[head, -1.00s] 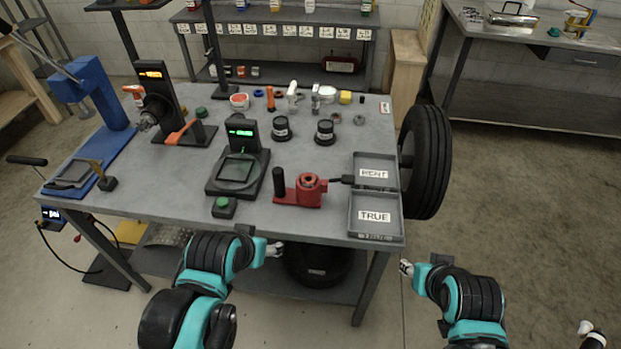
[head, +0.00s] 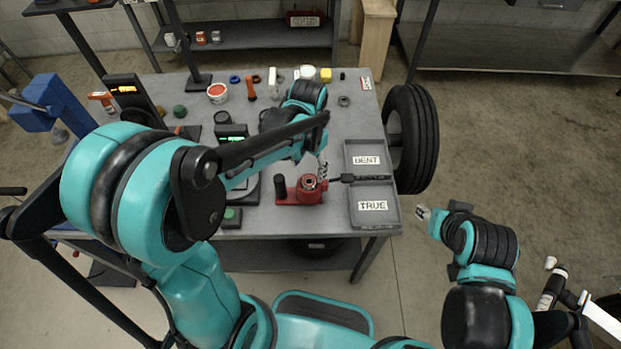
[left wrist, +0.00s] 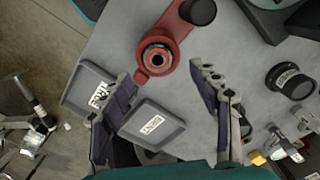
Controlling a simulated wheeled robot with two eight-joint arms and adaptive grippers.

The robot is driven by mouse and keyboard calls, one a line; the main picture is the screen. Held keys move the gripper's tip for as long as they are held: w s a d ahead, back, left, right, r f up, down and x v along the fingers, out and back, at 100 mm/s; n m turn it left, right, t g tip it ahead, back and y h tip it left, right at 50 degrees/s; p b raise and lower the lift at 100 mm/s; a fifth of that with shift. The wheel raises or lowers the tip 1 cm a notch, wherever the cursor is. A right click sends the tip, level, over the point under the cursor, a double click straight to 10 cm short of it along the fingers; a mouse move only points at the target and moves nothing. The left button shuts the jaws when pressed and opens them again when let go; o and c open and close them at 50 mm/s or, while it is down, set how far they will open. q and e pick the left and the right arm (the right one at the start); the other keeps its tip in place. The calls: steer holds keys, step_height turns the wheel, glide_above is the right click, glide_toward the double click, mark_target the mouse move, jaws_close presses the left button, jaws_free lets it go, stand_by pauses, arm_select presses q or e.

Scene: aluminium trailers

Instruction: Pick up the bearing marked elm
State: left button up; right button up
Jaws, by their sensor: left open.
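A red fixture (head: 298,192) stands on the bench left of the trays. A ring-shaped bearing (left wrist: 157,57) sits in its round seat, also seen in the head view (head: 309,181); no word on it is readable. My left gripper (left wrist: 165,72) is open and empty above the fixture, fingers on either side of the bearing's line of sight. In the head view the left gripper (head: 322,165) hangs just behind and right of the fixture. A black labelled cup (left wrist: 290,80) lies right in the wrist view, its label unreadable. My right gripper (head: 422,213) is beside the bench's right edge.
Two grey trays, BENT (head: 363,155) and TRUE (head: 372,207), lie at the bench's right side. A tyre (head: 412,140) stands against that side. Small parts line the back.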

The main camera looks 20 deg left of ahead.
mark_target(309, 182)
arm_select(q)
step_height(309, 182, down, 6)
steer(key=shift+s+d+r+b, duration=0.1)
steer(key=shift+d+b, duration=0.05)
steer(key=shift+b, duration=0.85)
steer(key=c, duration=1)
steer(key=shift+s, duration=0.1)
steer(key=c, duration=0.4)
steer(key=shift+s+r, duration=0.1)
steer(key=shift+s, duration=0.05)
jaws_close()
